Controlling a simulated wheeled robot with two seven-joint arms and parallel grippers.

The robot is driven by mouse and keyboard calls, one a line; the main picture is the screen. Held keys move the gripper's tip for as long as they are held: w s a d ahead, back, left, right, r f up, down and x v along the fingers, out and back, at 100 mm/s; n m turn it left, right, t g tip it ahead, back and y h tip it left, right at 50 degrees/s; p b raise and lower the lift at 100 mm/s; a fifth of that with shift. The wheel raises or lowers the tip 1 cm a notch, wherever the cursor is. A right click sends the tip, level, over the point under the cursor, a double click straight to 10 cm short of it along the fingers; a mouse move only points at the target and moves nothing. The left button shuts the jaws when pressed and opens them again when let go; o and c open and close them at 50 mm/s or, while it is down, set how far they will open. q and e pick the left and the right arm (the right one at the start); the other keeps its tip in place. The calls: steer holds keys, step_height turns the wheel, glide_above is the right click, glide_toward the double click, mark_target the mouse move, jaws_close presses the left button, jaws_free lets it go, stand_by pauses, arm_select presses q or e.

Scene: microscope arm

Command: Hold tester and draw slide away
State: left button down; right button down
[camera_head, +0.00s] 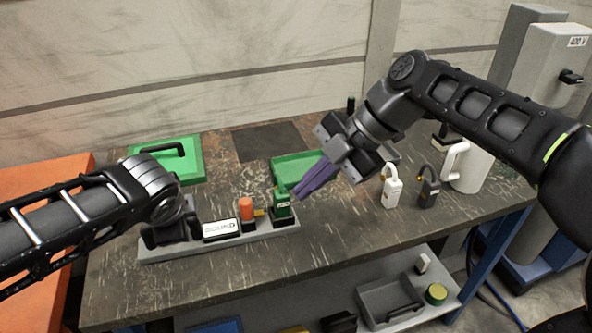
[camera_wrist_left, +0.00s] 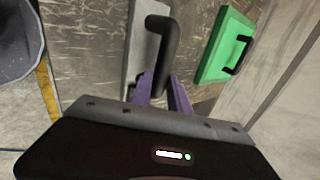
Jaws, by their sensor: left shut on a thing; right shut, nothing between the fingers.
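The tester is a long grey base (camera_head: 220,246) with a white label plate (camera_head: 221,229), an orange knob (camera_head: 246,208) and a green block (camera_head: 282,206) at its right end, which may be the slide. My left gripper (camera_head: 172,236) is at the tester's left end. In the left wrist view its purple fingers (camera_wrist_left: 165,92) are shut on the tester's black handle (camera_wrist_left: 163,50); the grey base (camera_wrist_left: 140,40) shows beside it. My right gripper (camera_head: 304,190) has its purple fingers shut and empty, close to the green block's upper right. I cannot tell whether they touch it.
A green case (camera_head: 170,162) with a black handle lies at back left. A green tray (camera_head: 294,168) is behind the right gripper. White and dark padlocks (camera_head: 391,190) and a white mug (camera_head: 466,170) stand at right. The table front is clear.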

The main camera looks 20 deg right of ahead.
arm_select(q)
steer(key=c, duration=1.2)
jaws_free()
steer(key=shift+o, duration=0.2)
steer(key=v, duration=1.2)
